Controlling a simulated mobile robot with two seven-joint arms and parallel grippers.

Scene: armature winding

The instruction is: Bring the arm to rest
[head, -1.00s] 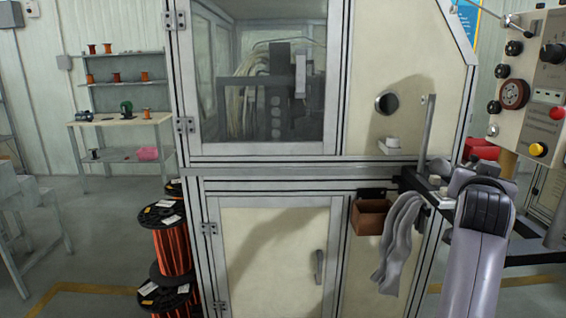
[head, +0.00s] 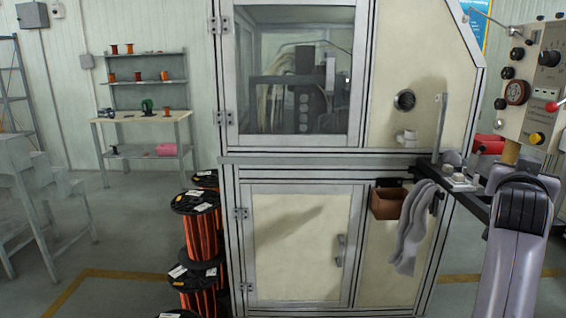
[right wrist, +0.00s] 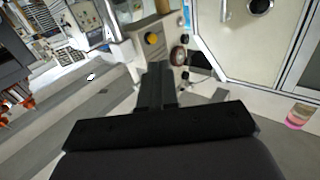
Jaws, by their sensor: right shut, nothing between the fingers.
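My right arm (head: 515,240) rises at the right edge of the head view, in front of the winding machine (head: 290,175). Its gripper is hidden behind the arm there. In the right wrist view my right gripper (right wrist: 157,82) shows its two dark fingers together, with nothing between them. It points toward a control panel with a yellow button (right wrist: 152,39) and appears clear of it. My left gripper is in neither view.
A control panel (head: 522,95) and a rail with small fittings (head: 458,185) stand close to my right arm. A brown box (head: 387,203) and a grey cloth (head: 412,228) hang on the machine. Copper wire spools (head: 200,235) are stacked at its left. Floor at left is partly open.

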